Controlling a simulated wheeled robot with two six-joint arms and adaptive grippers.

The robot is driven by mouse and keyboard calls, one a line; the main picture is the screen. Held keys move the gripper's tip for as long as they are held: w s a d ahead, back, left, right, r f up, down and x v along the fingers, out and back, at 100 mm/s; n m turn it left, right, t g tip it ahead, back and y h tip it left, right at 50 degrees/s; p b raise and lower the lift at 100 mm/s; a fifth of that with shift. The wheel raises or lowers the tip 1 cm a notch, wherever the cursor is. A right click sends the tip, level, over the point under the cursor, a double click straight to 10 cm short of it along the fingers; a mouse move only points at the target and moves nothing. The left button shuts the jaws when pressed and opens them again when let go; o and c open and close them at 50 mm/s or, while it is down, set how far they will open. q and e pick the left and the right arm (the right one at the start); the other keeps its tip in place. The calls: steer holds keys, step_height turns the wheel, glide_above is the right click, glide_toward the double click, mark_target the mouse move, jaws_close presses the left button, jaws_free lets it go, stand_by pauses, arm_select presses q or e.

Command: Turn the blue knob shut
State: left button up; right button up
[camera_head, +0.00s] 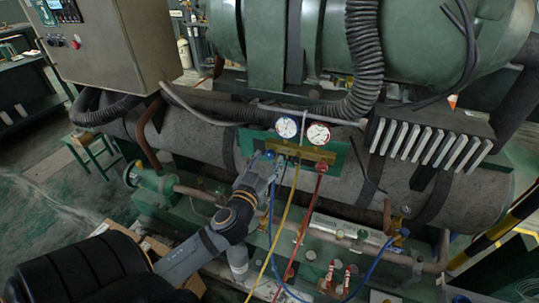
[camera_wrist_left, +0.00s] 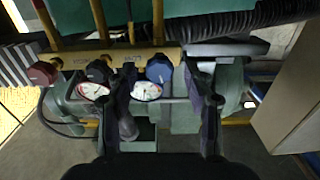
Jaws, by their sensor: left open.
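The blue knob (camera_wrist_left: 159,68) sits on the brass manifold (camera_wrist_left: 120,58) in the left wrist view, beside a black knob (camera_wrist_left: 98,70) and a red knob (camera_wrist_left: 42,73). In the head view the blue knob (camera_head: 269,155) is small at the manifold's left end, partly hidden by my gripper. My left gripper (camera_head: 270,166) is open in front of it. In the left wrist view its fingers (camera_wrist_left: 162,84) stand on either side of the blue knob, and no contact is clear. My right gripper is not in view.
Two round gauges (camera_head: 286,127) sit above the manifold on a green plate (camera_head: 248,139). Yellow, red and blue hoses (camera_head: 283,225) hang below it. A thick ribbed black hose (camera_head: 363,60) and a finned block (camera_head: 425,143) are close on the right.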

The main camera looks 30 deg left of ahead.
arm_select(q)
steer(key=shift+x, duration=1.15)
steer(key=shift+c, duration=0.4)
jaws_close()
